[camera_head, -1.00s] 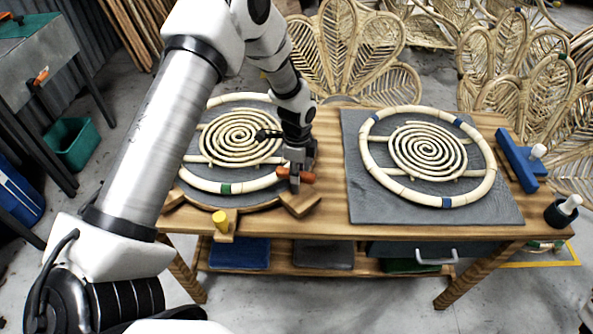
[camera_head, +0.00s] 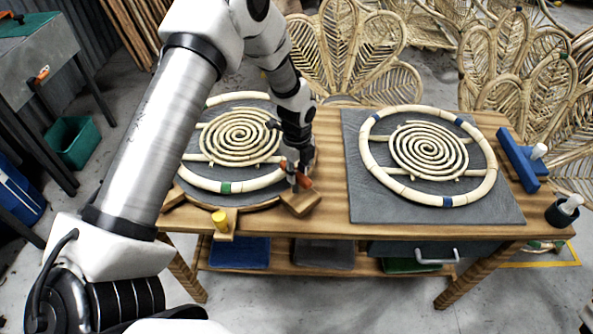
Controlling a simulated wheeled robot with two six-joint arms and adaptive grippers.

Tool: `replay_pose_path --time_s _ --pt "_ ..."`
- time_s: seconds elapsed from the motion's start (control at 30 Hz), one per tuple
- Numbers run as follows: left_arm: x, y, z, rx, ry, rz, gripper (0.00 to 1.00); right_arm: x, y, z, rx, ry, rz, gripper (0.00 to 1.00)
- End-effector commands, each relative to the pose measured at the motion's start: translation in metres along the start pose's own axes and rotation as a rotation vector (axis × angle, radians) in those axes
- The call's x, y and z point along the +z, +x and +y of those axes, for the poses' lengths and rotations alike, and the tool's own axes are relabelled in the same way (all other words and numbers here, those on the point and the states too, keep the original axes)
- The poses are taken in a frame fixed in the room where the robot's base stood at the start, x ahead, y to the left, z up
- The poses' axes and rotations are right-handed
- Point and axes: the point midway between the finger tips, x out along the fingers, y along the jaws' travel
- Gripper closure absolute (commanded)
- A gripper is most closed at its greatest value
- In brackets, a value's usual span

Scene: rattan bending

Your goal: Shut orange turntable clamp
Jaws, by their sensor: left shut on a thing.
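The orange clamp (camera_head: 304,181) sits at the right front edge of the turntable (camera_head: 262,206), above a wooden block (camera_head: 300,203). My left gripper (camera_head: 293,180) reaches down from above and is shut on the orange clamp. The fingers cover part of the clamp, so its exact angle is hard to tell. A cane ring with a green band (camera_head: 225,187) lies on the turntable around a rattan spiral (camera_head: 240,137). A yellow clamp (camera_head: 220,220) stands on the turntable's front block. My right gripper is not in view.
A second cane ring with blue bands (camera_head: 446,202) lies on a grey mat (camera_head: 365,205) at the right. A blue tool (camera_head: 522,160) and a dark cup (camera_head: 562,211) are at the table's right end. Rattan chair backs (camera_head: 340,45) stand behind the table.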

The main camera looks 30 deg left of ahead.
Motion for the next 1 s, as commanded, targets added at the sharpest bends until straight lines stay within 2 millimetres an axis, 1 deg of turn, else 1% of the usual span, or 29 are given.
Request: replay_pose_path --time_s 0.3,0.33,0.37,0.4,0.67,0.77,0.87,1.0 --pt "-0.001 0.002 0.002 0.004 0.002 0.001 1.00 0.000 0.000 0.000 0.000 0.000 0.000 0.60" --pt "-0.001 0.002 0.002 0.004 0.001 0.001 0.63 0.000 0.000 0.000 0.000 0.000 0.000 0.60" --pt "-0.001 0.002 0.002 0.004 0.001 0.001 0.52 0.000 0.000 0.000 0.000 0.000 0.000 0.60" --pt "-0.001 0.002 0.001 0.004 0.001 0.001 0.48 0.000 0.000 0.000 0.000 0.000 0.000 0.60" --pt "0.000 0.000 0.000 0.001 0.001 0.000 0.48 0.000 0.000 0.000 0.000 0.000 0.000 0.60" --pt "0.000 -0.007 -0.001 -0.001 0.001 0.000 0.48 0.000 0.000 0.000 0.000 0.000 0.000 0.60" --pt "0.000 -0.024 -0.002 -0.004 0.001 -0.001 0.48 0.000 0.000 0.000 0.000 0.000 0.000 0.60" --pt "-0.001 -0.059 -0.002 -0.004 0.001 -0.001 0.48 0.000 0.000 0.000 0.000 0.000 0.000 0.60"
